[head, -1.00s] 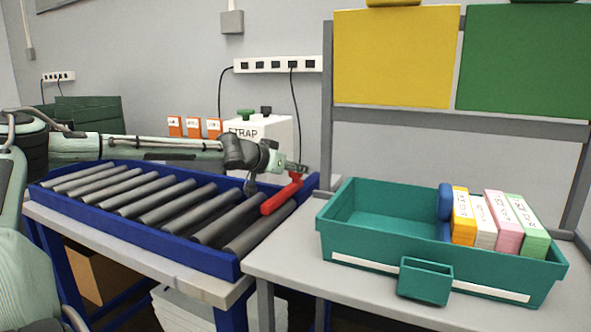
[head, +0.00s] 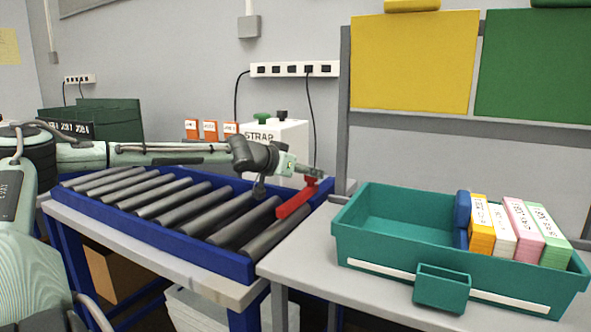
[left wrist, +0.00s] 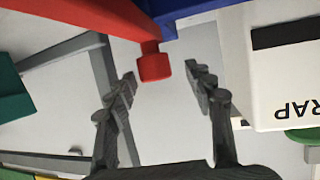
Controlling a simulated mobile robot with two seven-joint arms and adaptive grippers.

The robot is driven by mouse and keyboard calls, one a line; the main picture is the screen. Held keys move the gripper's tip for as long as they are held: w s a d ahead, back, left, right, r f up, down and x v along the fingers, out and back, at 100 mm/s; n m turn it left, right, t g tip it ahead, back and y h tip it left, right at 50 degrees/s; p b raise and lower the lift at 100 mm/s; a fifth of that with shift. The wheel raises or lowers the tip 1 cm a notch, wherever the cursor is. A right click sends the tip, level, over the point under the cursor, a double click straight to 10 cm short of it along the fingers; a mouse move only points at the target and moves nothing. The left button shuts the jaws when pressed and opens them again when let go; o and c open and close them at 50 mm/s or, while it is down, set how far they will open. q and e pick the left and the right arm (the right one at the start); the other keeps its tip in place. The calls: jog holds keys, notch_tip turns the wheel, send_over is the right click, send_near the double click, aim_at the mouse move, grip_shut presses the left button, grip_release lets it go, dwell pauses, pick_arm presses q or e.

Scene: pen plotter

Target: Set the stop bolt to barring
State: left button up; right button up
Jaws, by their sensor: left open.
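The stop bolt is a red bar (head: 294,203) at the right end of the roller conveyor, lying roughly in line with the rollers and reaching toward the far blue rail. In the left wrist view the red bar (left wrist: 75,14) ends near a short red knob (left wrist: 154,66). My left gripper (head: 314,172) is at the far end of the bar, just above the knob. In the left wrist view its open fingers (left wrist: 162,82) point toward the knob, which shows between and slightly beyond the tips. I cannot tell whether they touch it. My right gripper is not in view.
A white strapping box (head: 280,150) stands behind the conveyor, close to my left gripper; it also shows in the left wrist view (left wrist: 275,75). A teal tray (head: 385,262) with several card stacks sits on the table to the right. Blue rails (head: 170,245) edge the rollers.

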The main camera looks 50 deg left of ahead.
pick_arm(q)
jog(key=shift+s+d+r, duration=0.2)
jog(key=shift+s+d, duration=0.1)
jog(key=shift+d, duration=0.05)
jog(key=shift+s+d+r, duration=0.1)
jog(key=shift+s+r, duration=0.25)
jog(key=shift+s, duration=0.15)
jog(key=shift+f+v, duration=0.15)
jog(key=shift+v, duration=0.8)
jog(key=shift+f+v, duration=0.1)
jog(key=shift+v, duration=0.85)
jog(key=shift+s, duration=0.1)
